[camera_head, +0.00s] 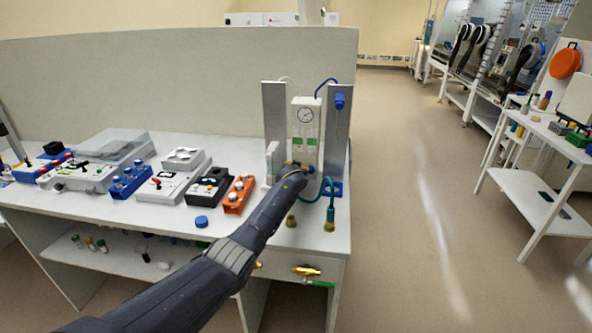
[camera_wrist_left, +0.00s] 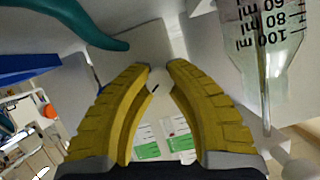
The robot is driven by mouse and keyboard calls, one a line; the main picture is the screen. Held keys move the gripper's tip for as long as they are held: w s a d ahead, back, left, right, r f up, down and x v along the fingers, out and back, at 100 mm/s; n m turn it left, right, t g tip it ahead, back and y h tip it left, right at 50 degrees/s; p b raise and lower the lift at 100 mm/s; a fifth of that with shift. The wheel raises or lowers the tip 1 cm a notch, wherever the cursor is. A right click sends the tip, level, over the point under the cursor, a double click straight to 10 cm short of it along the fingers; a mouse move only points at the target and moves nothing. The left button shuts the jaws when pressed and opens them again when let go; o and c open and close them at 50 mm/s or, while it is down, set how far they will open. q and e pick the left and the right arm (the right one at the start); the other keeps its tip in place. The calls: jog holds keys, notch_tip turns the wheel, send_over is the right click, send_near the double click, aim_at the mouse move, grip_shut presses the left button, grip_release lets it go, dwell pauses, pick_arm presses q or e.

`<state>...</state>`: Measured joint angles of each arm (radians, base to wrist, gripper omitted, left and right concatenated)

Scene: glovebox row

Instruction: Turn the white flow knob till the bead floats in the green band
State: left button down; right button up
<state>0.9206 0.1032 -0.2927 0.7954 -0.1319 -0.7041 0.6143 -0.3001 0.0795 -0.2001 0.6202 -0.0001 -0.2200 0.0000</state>
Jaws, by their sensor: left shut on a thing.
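The white flowmeter panel (camera_head: 298,127) stands upright at the right end of the bench, with a round gauge and two scales with green bands. The green bands (camera_wrist_left: 148,150) also show upside down between my fingers in the left wrist view. The white flow knob (camera_wrist_left: 158,77) is between the yellow fingertips of my left gripper (camera_wrist_left: 161,72), which is shut on it. In the head view my left gripper (camera_head: 295,168) is at the panel's foot and hides the knob. The bead is too small to make out. My right gripper is not in view.
A graduated clear vessel (camera_wrist_left: 268,45) is close beside my fingers. A teal hose (camera_head: 330,190) hangs right of the panel. Grey uprights (camera_head: 275,112) flank it. An orange box (camera_head: 238,196), a black-topped box (camera_head: 209,187) and a blue cap (camera_head: 201,221) lie left on the bench.

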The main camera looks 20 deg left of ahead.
pick_arm(q)
jog(key=c, duration=1.4)
grip_release()
jog(key=shift+c, duration=0.2)
